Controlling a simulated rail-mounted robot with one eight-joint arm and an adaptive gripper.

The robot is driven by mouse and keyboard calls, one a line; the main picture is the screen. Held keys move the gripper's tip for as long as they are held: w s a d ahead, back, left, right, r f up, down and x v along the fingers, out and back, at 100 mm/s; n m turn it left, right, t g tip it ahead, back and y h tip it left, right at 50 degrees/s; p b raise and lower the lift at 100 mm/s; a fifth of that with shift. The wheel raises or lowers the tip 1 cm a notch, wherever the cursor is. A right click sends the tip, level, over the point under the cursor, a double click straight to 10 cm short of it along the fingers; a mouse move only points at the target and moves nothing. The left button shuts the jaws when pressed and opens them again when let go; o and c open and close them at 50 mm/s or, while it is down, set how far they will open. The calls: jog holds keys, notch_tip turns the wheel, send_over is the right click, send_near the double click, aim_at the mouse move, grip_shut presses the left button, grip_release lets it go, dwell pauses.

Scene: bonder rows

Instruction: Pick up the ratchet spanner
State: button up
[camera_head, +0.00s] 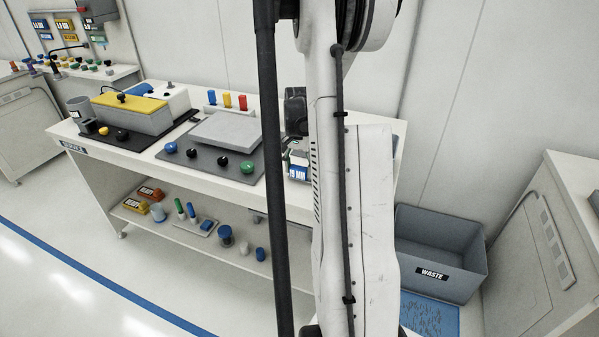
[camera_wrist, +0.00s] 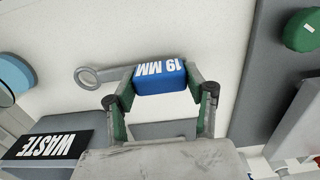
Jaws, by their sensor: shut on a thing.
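The ratchet spanner shows in the wrist view as a grey ring end and shank (camera_wrist: 88,77) with a blue block handle (camera_wrist: 160,78) marked 19 MM. My gripper (camera_wrist: 161,92) has its two green-and-black fingers at either end of the blue handle and is shut on it. The ring end sticks out to the left past the fingers. In the head view the blue 19 MM label (camera_head: 298,173) shows at the right part of the bench, beside my arm. My arm hides most of my gripper and the rest of the spanner there.
The white bench (camera_head: 225,185) carries a dark mat (camera_head: 195,160) with several coloured knobs and a grey plate (camera_head: 226,129). A yellow-topped box (camera_head: 130,103) stands further left. A grey WASTE bin (camera_head: 440,252) sits on the floor at the right. Small parts lie on the lower shelf.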

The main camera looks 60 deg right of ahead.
notch_tip(320, 180, up, 3)
jog(key=w+a+r, duration=0.2)
jog(key=a+r, duration=0.5)
jog(key=a, duration=0.4)
jog(key=shift+w+a, duration=0.25)
jog(key=shift+d, duration=0.1)
